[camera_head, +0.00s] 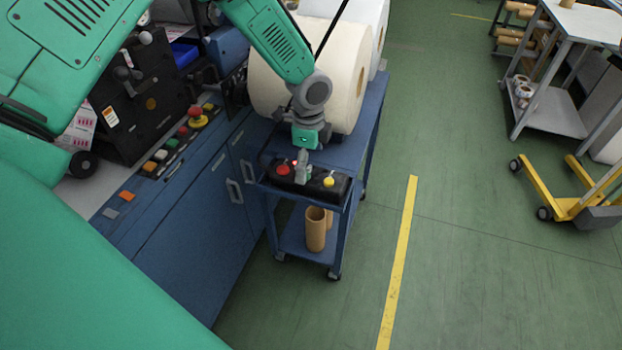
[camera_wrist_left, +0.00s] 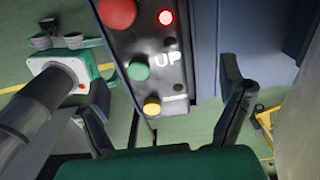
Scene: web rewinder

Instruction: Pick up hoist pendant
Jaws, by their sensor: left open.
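The hoist pendant (camera_head: 336,188) is a black box with a red and a yellow button, lying on the front end of a blue cart (camera_head: 352,158). In the left wrist view the pendant (camera_wrist_left: 146,58) shows close up with red, green and yellow buttons and a lit red lamp. My left gripper (camera_head: 303,166) is over the middle of the pendant, pointing down. In the left wrist view its open fingers stand on either side of the pendant's lower end. I cannot tell whether they touch it.
Large cream rolls (camera_head: 340,72) stand on the cart behind the gripper. A cardboard core (camera_head: 316,230) stands on its lower shelf. The blue console (camera_head: 190,190) with buttons is close on the left.

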